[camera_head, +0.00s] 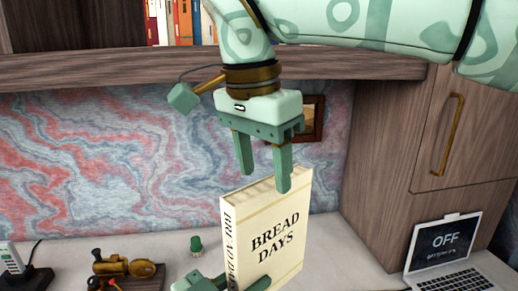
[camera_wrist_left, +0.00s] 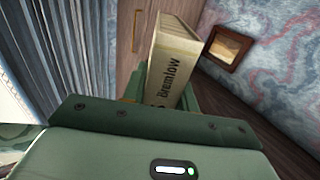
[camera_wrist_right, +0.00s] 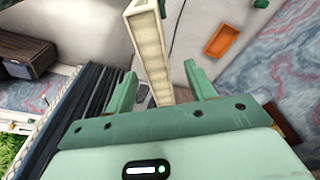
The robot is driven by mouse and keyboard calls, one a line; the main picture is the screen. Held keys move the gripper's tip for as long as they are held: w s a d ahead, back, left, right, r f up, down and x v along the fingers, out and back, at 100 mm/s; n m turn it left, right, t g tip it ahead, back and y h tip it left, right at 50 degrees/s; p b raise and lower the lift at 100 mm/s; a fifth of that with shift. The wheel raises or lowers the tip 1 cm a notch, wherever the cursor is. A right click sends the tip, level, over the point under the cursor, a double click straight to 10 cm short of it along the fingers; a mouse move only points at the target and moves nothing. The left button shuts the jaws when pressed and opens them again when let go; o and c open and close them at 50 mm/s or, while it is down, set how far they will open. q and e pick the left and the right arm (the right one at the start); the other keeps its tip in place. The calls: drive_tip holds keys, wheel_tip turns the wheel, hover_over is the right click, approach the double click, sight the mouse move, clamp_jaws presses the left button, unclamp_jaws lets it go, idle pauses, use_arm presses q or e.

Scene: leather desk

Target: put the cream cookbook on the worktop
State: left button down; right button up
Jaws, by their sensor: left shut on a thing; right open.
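The cream cookbook (camera_head: 280,222), titled "BREAD DAYS", stands roughly upright in front of the pale worktop (camera_head: 352,255) in the head view; its bottom edge is out of frame. My left gripper (camera_head: 235,284) is shut on its lower part. The left wrist view shows the cookbook (camera_wrist_left: 178,65) between that gripper's fingers. My right gripper (camera_head: 264,178) is open and points down just above the cookbook's top, one finger overlapping the top edge. In the right wrist view the cookbook's page edge (camera_wrist_right: 148,50) shows between the open fingers. I cannot tell whether they touch it.
A laptop (camera_head: 445,250) stands on the worktop at right. A wooden shelf (camera_head: 150,68) crosses above; a cabinet (camera_head: 435,140) stands at right.

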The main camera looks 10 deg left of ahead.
sight(268, 207)
use_arm(q)
drive_tip(key=shift+r, duration=0.1)
use_arm(e)
drive_tip(key=f, duration=0.5)
drive_tip(key=w+f, duration=0.1)
drive_tip(key=f, duration=0.1)
drive_tip(key=shift+d+f, duration=0.35)
drive_tip(key=shift+f, duration=0.05)
clamp_jaws()
use_arm(q)
drive_tip(key=c, duration=1)
unclamp_jaws()
use_arm(e)
drive_tip(key=shift+r, duration=0.1)
